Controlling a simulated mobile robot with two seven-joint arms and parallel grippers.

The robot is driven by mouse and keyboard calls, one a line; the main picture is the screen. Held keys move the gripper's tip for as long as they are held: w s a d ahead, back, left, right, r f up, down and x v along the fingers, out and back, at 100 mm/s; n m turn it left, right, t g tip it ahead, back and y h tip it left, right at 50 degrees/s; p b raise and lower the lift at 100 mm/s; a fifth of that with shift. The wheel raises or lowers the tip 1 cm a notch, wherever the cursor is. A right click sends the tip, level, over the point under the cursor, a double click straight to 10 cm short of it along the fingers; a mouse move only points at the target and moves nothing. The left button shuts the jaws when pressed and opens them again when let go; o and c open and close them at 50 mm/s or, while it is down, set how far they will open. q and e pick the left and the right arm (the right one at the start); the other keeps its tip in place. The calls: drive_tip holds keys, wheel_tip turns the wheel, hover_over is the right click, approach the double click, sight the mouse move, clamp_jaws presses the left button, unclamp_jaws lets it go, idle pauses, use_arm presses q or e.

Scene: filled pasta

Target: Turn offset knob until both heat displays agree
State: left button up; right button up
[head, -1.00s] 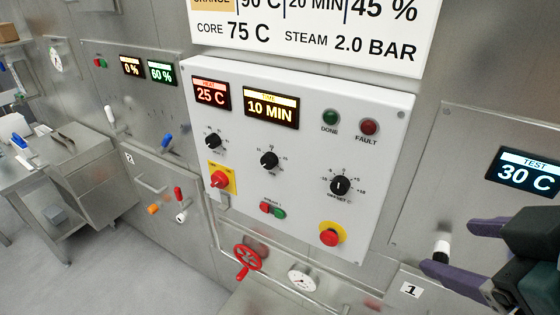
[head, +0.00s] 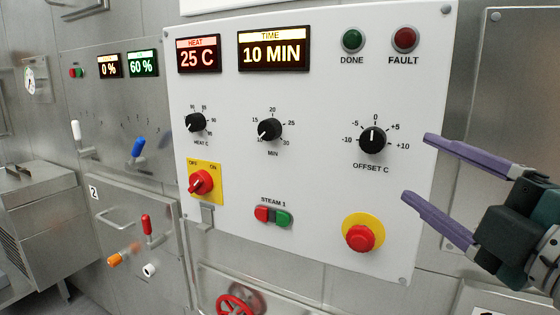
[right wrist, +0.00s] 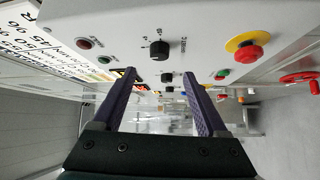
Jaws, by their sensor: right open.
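The black offset knob (head: 373,141) is on the right side of the white control panel (head: 330,200), its white mark pointing up near 0. The knob also shows in the right wrist view (right wrist: 160,50). The heat display (head: 198,54) at the panel's upper left reads 25 C. The test display is out of the head view now. My right gripper (head: 416,167) is open and empty, its purple fingers just right of the offset knob, apart from it. My left gripper is not in view.
A red emergency button (head: 360,237) on a yellow disc sits below the offset knob. The minutes knob (head: 269,130) and the heat knob (head: 195,122) are to the left. A red valve wheel (head: 236,305) is below the panel.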

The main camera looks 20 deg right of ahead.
sight(377, 144)
drive_tip(key=w, duration=0.3)
drive_tip(key=w+p, duration=0.1)
drive_tip(key=w, duration=0.2)
drive_tip(key=w+r, duration=0.1)
drive_tip(key=w, duration=0.2)
drive_tip(key=shift+d, duration=0.4)
clamp_jaws()
